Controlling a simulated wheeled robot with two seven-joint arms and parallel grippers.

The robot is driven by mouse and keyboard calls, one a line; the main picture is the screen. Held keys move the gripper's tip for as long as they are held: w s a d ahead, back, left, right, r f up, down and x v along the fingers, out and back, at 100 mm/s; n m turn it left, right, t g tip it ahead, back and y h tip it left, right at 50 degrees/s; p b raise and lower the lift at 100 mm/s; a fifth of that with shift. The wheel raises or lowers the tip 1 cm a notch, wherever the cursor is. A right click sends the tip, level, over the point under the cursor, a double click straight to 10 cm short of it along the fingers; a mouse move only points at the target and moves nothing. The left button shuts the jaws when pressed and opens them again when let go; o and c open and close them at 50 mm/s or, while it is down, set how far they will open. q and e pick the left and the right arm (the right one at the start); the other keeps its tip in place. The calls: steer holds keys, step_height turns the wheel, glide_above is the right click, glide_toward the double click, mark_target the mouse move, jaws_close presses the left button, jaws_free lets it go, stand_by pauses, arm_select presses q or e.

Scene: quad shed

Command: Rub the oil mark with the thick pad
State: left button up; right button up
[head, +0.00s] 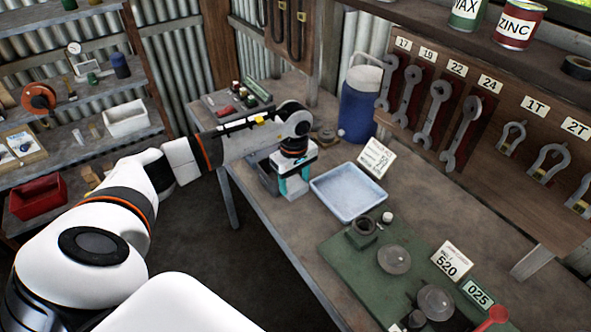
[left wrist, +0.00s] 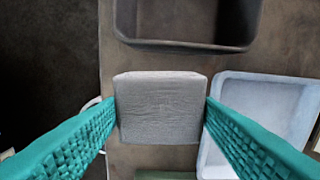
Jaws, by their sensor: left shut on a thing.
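The thick pad (left wrist: 161,110) is a pale grey block with a creased, cloth-like face. In the left wrist view it sits between the teal textured fingers of my left gripper (left wrist: 160,101), which is shut on it. In the head view my left gripper (head: 294,185) points down over the bench's left edge area, beside the pale blue tray. I cannot tell there whether the pad touches the bench. I cannot make out an oil mark in either view. My right gripper is not in view.
A pale blue tray (head: 348,193) lies right of my gripper, and a dark grey bin (left wrist: 185,43) lies close to the pad. A blue jug (head: 358,105) and a written card (head: 376,158) stand behind. A green mat (head: 350,262) with parts lies nearer; bare bench (head: 440,205) shows at right.

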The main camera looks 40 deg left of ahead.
arm_select(q)
steer(key=shift+a+r+p, duration=0.1)
steer(key=shift+r+p, duration=0.25)
steer(key=shift+r, duration=0.85)
steer(key=shift+f, duration=0.1)
